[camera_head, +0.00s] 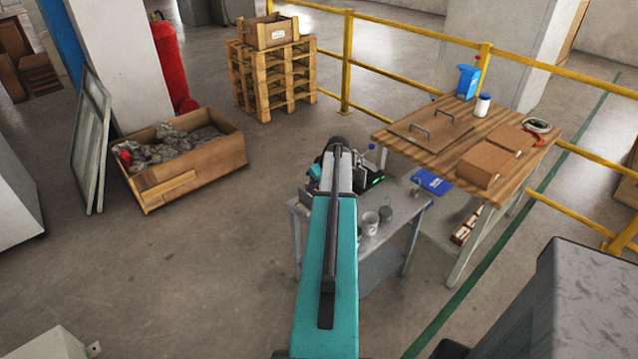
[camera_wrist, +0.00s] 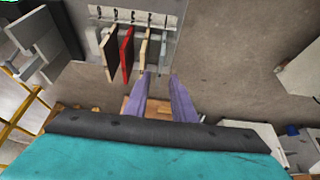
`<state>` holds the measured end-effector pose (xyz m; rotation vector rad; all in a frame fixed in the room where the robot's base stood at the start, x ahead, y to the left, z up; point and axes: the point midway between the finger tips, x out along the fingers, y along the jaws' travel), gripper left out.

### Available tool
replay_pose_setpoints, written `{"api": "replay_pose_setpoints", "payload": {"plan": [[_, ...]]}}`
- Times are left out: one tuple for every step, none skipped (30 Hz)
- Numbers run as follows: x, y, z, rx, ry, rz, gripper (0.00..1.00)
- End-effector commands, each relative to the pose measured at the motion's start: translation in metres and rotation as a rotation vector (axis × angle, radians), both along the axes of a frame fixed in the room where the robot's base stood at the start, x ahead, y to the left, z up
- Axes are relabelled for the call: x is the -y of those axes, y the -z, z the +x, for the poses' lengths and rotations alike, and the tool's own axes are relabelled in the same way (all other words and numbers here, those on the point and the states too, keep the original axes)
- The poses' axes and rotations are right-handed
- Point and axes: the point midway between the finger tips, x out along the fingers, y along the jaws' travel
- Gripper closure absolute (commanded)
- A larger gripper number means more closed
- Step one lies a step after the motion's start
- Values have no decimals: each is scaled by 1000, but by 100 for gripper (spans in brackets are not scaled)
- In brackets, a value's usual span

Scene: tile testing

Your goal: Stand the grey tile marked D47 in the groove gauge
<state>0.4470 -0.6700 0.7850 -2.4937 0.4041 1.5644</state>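In the wrist view my gripper (camera_wrist: 161,75) is open, its two purple fingers apart with nothing visibly held between them. Just beyond the fingertips stands a row of thin upright tiles in a rack with a labelled strip (camera_wrist: 147,18). I see a brown tile (camera_wrist: 110,52), a red tile (camera_wrist: 127,52), a cream tile (camera_wrist: 145,45) and a thin grey tile (camera_wrist: 163,50) at the right, nearest in line with the fingers. No D47 mark is readable. Grey slab-like parts (camera_wrist: 36,42) stand at the left; I cannot tell whether they are the groove gauge. In the head view my arm hides the gripper.
In the head view a grey table (camera_head: 405,218) carries grey cups (camera_head: 370,223), a blue item (camera_head: 431,181) and a dark device with a green light (camera_head: 371,181). A wooden table (camera_head: 400,135) with boxes (camera_head: 487,163) stands behind it at right. Open floor lies to the left.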

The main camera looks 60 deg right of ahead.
Motion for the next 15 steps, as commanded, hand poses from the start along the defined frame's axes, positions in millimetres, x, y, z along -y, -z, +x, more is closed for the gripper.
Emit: {"api": "replay_pose_setpoints", "payload": {"plan": [[1, 4, 2, 0, 0, 0, 77], [1, 6, 3, 0, 0, 0, 77], [1, 8, 4, 0, 0, 0, 77], [2, 10, 5, 0, 0, 0, 77], [2, 12, 6, 0, -1, 0, 77], [2, 14, 7, 0, -1, 0, 77], [2, 16, 8, 0, -1, 0, 77], [3, 18, 8, -1, -1, 1, 77], [3, 20, 9, -1, -1, 1, 77], [3, 22, 10, -1, -1, 1, 77], [3, 24, 11, -1, -1, 1, 77], [4, 26, 12, -1, -1, 1, 77], [4, 28, 13, -1, -1, 1, 77], [4, 30, 14, -1, -1, 1, 77], [5, 33, 15, 0, -1, 0, 77]]}}
